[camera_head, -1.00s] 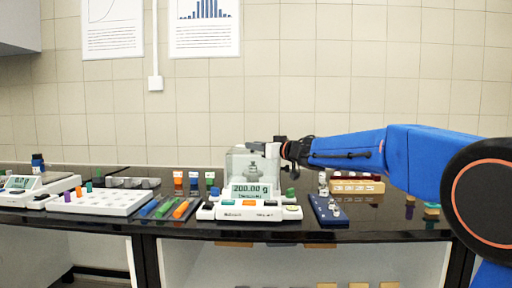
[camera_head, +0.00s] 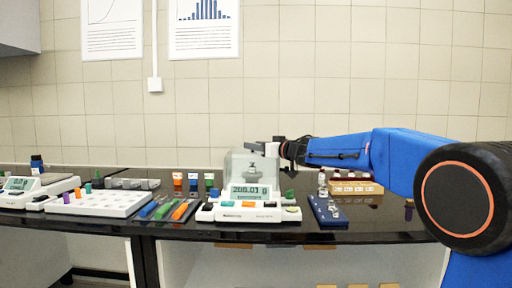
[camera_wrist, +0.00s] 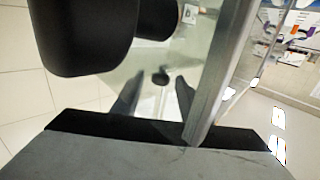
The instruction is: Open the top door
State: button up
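The balance (camera_head: 245,212) stands at the middle of the bench, with a clear glass draft shield (camera_head: 236,168) on it. A metal weight shows inside the shield, and the display reads about 200.01. My gripper (camera_head: 256,147) is at the shield's top right edge; touching or apart is unclear there. In the wrist view its two dark fingers (camera_wrist: 157,95) are spread apart, with a small dark knob (camera_wrist: 160,76) beyond the gap. A grey frame edge (camera_wrist: 222,75) of the shield runs close beside the right finger. The top door's outline is hard to make out.
Several coloured-cap vials (camera_head: 194,182) and a tray of coloured tools (camera_head: 168,209) are left of the balance.

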jog(key=v, duration=1.7)
jog(key=shift+d, duration=0.2)
jog(key=shift+o, duration=0.3)
jog(key=shift+s, duration=0.1)
